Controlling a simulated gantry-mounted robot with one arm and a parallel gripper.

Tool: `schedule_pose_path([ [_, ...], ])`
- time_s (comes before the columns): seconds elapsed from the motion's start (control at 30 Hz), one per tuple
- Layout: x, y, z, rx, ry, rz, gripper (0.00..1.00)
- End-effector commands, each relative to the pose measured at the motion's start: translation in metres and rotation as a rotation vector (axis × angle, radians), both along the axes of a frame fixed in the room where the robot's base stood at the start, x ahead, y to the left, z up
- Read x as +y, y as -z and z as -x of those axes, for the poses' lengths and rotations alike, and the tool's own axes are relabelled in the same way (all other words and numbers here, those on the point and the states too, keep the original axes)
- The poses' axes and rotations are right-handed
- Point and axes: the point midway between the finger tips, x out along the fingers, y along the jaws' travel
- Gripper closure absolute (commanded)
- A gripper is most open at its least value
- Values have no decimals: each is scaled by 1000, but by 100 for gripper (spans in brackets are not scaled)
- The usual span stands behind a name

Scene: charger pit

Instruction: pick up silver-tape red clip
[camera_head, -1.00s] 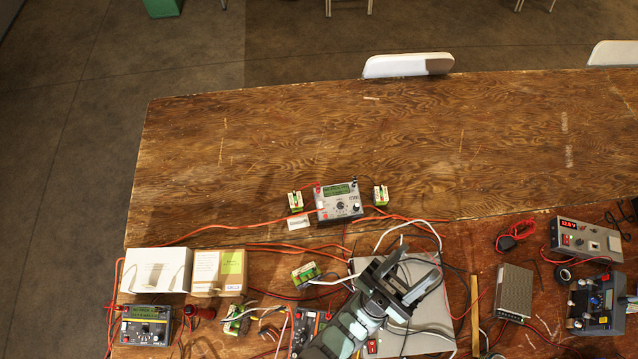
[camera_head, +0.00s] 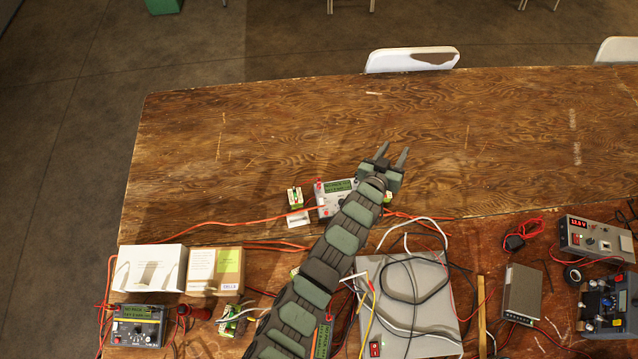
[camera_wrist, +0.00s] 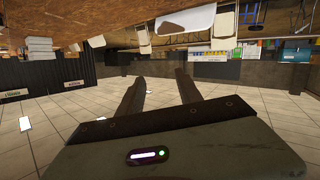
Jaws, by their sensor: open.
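I cannot make out for sure which piece is the silver-tape red clip; no silver tape shows clearly. A small red piece (camera_head: 200,313) lies beside the left charger (camera_head: 139,326); it is too small to tell what it is. My gripper (camera_head: 395,148) is open and empty, past the middle charger (camera_head: 335,197), its fingers pointing to the far side of the table. My arm covers part of that charger and of the cables. In the wrist view my open fingers (camera_wrist: 160,77) have nothing between them.
The wooden table (camera_head: 250,140) is clear at the back. White (camera_head: 150,270) and brown (camera_head: 214,270) boxes stand at front left. A grey case (camera_head: 425,320) under loose cables is right of my arm. A power supply (camera_head: 590,238) and other devices crowd the right. White chairs (camera_head: 411,60) stand behind.

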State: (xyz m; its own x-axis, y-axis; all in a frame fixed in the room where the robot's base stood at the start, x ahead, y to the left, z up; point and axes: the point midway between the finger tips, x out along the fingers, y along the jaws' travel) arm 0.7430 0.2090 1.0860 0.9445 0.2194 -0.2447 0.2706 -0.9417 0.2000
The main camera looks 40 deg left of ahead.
Motion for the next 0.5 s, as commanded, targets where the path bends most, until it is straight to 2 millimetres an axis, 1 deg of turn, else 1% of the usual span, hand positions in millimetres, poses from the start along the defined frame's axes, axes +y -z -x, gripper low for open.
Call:
schedule_pose_path([
  [0.03, 20, 19, 2, 80, -38, 27, 58],
  [0.07, 30, 29, 4, 132, -61, 48, 58],
  [0.1, 45, 43, 10, 205, -95, 74, 58],
  [0.17, 65, 64, 23, 311, -149, 116, 58],
  [0.2, 78, 76, 34, 381, -188, 146, 58],
  [0.27, 95, 91, 52, 484, -248, 190, 58],
  [0.33, 112, 105, 76, 593, -316, 239, 58],
  [0.4, 125, 115, 99, 687, -377, 283, 58],
  [0.5, 136, 121, 127, 788, -447, 332, 58],
])
